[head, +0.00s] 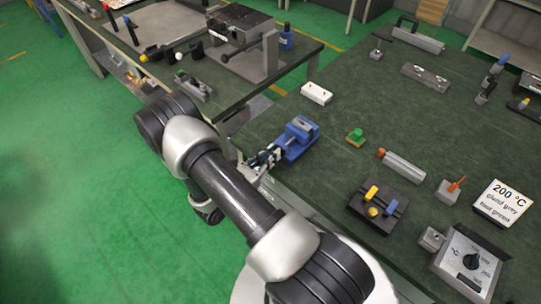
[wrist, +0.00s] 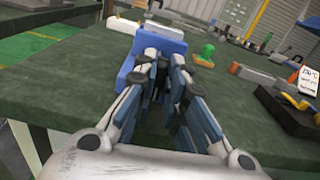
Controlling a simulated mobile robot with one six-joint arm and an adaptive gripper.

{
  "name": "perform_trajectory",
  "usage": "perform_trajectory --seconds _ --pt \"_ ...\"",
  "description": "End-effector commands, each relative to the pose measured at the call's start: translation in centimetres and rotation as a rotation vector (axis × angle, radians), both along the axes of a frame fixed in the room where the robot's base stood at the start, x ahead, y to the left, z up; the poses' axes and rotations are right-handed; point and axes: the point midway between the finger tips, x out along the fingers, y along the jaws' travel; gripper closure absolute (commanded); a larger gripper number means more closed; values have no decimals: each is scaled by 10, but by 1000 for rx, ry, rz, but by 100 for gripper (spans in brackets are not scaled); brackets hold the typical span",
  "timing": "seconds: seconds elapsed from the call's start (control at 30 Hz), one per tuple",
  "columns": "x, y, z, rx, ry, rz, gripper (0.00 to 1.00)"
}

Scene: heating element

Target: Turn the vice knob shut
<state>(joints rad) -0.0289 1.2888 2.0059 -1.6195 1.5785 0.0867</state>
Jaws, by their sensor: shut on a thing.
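The blue vice (head: 303,134) stands at the near left edge of the dark green bench top, with a grey block at its jaws. It also shows in the wrist view (wrist: 168,45), just beyond my fingers. My gripper (head: 268,157) is at the end of the vice that faces the bench edge. In the wrist view my gripper (wrist: 165,62) has its fingers drawn close together at the vice, shut on the vice knob. The fingers hide the knob itself, so its angle cannot be told.
A green-handled stamp (head: 356,136) and a white block (head: 316,93) stand near the vice. Another bench (head: 240,103) stands at the left. The middle of the bench top is fairly clear.

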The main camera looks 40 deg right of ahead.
Motion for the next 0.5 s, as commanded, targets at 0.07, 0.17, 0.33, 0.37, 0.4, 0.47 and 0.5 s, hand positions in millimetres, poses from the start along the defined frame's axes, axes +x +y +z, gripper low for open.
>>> perform_trajectory --seconds 0.07,0.17,0.33,0.37,0.4,0.47,0.5 --pt "0 0 -1 3 -44 0 100" --pt "-1 0 0 5 -68 0 100" --pt "-1 0 0 5 -68 0 100" --pt "-1 0 0 6 -67 0 100" --pt "-1 0 0 6 -67 0 87" --pt "-1 0 0 6 -67 0 83" --pt "-1 0 0 6 -67 0 80"
